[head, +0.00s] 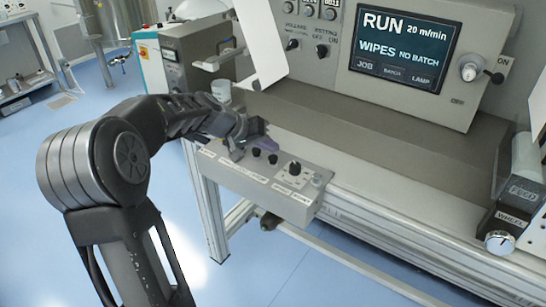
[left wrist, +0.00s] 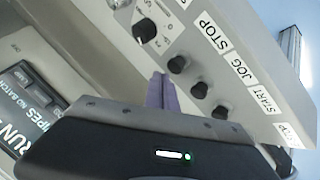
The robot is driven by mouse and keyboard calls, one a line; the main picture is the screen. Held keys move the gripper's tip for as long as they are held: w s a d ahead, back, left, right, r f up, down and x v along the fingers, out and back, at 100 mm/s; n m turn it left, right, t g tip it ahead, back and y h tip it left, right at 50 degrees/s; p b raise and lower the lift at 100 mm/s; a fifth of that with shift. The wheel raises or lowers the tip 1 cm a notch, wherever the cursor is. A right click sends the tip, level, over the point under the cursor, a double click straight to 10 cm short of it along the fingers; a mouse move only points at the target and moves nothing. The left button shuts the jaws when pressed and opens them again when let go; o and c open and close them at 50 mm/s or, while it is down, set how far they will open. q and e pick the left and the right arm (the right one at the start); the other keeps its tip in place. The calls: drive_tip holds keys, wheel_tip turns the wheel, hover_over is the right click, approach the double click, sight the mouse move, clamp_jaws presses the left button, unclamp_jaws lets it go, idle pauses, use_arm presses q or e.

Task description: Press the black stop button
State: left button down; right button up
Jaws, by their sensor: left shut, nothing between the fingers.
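The grey control box (head: 262,178) with a row of labelled controls sits on the front of the machine. The black stop button (left wrist: 177,64) lines up with the STOP label (left wrist: 215,38) in the left wrist view; in the head view it appears to be the round black button (head: 273,160) beside the selector knob. My left gripper (head: 265,145) is shut and empty, with purple fingers. In the left wrist view the fingers (left wrist: 160,88) end close beside the stop button; contact cannot be told. My right gripper is not in view.
Two more black buttons, by JOG (left wrist: 199,90) and START (left wrist: 220,112), stand close by. A selector knob (head: 294,168) is on the other side. The machine's display (head: 405,45) reads RUN. A white panel (head: 262,40) hangs above my left gripper. The floor in front is clear.

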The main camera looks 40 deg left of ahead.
sight(270, 159)
use_arm(q)
drive_tip(key=shift+f, duration=0.1)
idle(0.8)
drive_tip(key=shift+f+b, duration=0.3)
drive_tip(key=shift+b, duration=0.35)
drive_tip(key=shift+f+b, duration=0.6)
drive_tip(key=shift+b, duration=0.05)
idle(0.6)
drive_tip(key=shift+r, duration=0.15)
drive_tip(key=shift+r+p, duration=0.6)
drive_tip(key=shift+r, duration=0.25)
drive_tip(key=shift+r+p, duration=1.65)
drive_tip(key=shift+r, duration=0.9)
